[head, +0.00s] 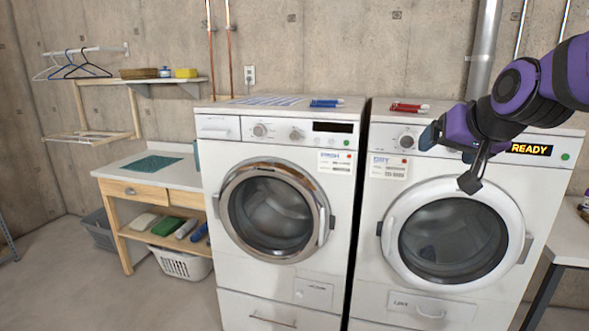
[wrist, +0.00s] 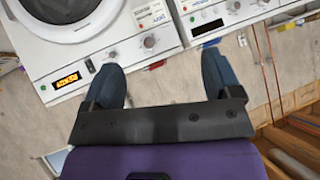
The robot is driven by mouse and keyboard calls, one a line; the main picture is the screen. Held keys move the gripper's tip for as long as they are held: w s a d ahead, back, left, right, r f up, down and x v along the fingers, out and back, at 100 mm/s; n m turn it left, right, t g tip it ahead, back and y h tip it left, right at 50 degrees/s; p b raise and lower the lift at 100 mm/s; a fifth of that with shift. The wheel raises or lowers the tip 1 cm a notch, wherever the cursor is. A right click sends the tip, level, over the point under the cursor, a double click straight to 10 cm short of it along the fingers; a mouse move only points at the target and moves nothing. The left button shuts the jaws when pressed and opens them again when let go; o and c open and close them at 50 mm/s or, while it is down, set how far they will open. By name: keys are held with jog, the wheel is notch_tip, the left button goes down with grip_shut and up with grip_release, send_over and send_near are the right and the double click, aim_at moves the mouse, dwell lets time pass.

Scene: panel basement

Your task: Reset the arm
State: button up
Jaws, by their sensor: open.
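My arm, purple and black, reaches in from the right edge of the head view. My gripper (head: 450,158) hangs in front of the dryer's control panel. In the wrist view my gripper (wrist: 162,80) shows two blue-grey fingers spread wide apart, with nothing between them. The dryer (head: 362,253) stands on the right with its round door shut and a lit READY display (head: 529,149). The wrist view shows the dryer (wrist: 40,65) turned over, beyond the fingers. I cannot tell the exact gap between gripper and dryer.
A washer (head: 211,165) with its door shut stands left of the dryer. Blue clips (head: 326,103) and red clips (head: 408,107) lie on the machine tops. A wooden table (head: 118,187) stands at left, a table (head: 573,243) at right. The floor (head: 75,290) at front left is clear.

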jog(key=s+d+f+n+g, duration=0.1)
jog(key=s+f+g, duration=0.1)
jog(key=s, duration=0.9)
jog(key=s+d+f+n+g+h, duration=0.1)
jog(key=s+f+g, duration=0.1)
jog(key=s, duration=0.8)
jog(key=shift+s+d+f+g, duration=0.15)
jog(key=shift+s+f+g, duration=0.25)
jog(key=shift+g, duration=0.2)
